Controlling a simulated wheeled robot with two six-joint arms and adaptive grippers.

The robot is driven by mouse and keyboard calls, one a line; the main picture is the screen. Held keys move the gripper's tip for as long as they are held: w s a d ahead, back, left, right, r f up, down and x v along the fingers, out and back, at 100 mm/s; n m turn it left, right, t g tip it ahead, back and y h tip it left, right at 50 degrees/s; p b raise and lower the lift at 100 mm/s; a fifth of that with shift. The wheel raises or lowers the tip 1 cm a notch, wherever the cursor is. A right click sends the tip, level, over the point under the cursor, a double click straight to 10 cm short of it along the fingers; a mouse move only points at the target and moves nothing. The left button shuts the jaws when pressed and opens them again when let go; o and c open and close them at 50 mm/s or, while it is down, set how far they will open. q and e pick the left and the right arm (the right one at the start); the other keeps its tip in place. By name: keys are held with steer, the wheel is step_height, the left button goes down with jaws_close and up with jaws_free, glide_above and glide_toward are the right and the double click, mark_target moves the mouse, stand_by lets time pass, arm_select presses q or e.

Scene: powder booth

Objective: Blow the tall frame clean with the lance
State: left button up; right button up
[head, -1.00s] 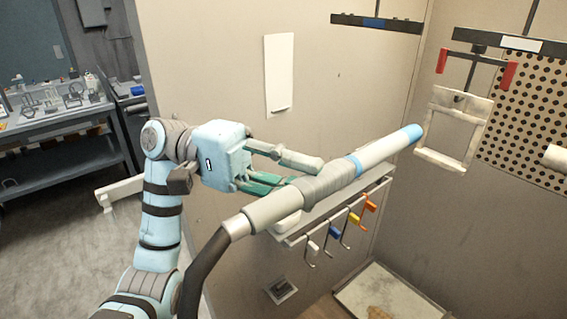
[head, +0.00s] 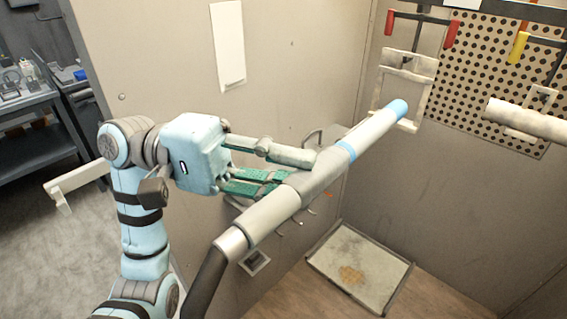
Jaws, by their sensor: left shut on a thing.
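The lance (head: 270,213) is a thick pale grey tube with a blue band and a blue tip, and a black hose runs from its lower end. My left gripper (head: 298,168) is shut on the lance's middle and holds it in the air, tip up and to the right. The tall frame (head: 423,92), pale and dusty with an open middle, hangs from a hanger with red ends at the upper right. The lance's tip overlaps the frame's lower part in the picture; the gap between them cannot be told. My right gripper is not in view.
A pale tube part (head: 530,120) hangs at the right near a yellow-ended hanger (head: 520,45). A perforated panel (head: 470,90) is on the wall behind. A stained tray (head: 350,262) lies on the floor below. A white sheet (head: 228,45) is on the left wall.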

arm_select(q)
step_height(320, 180, down, 7)
steer(key=b, duration=0.5)
